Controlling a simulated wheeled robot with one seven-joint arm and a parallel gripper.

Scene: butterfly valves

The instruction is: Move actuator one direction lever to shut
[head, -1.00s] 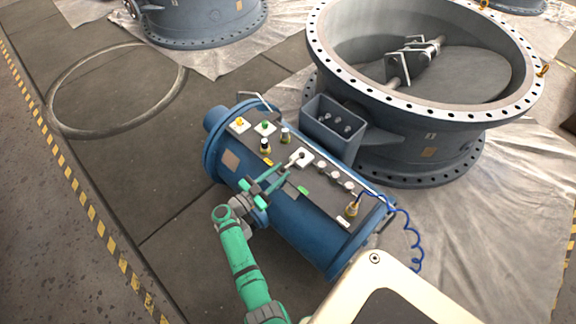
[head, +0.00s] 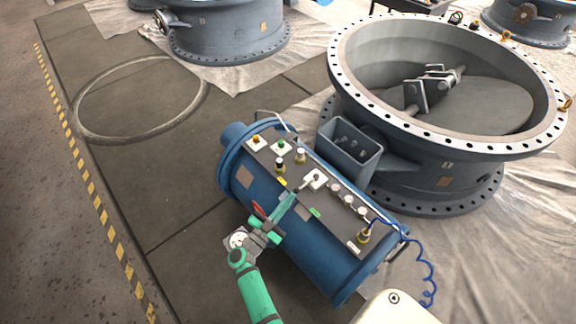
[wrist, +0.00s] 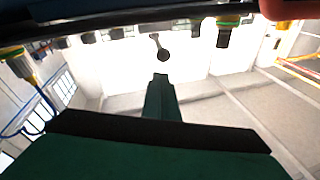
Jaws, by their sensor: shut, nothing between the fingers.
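The blue cylindrical actuator (head: 310,252) lies on the floor with a dark control panel on top. A small lever (head: 316,179) with a dark knob sits on a white square plate in the panel's middle. The lever also shows in the wrist view (wrist: 162,48), just beyond the fingertips. My gripper (head: 296,197) is shut and empty, its green fingers pointing at the lever from the lower left. A small gap seems to lie between tips and lever; contact is hard to tell. The panel's lettering is too small to read.
Yellow and green buttons and several knobs or fittings flank the lever on the panel. A blue coiled cable (head: 430,265) hangs from the panel's right end. A large grey butterfly valve (head: 440,150) stands close behind. Open floor lies to the left.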

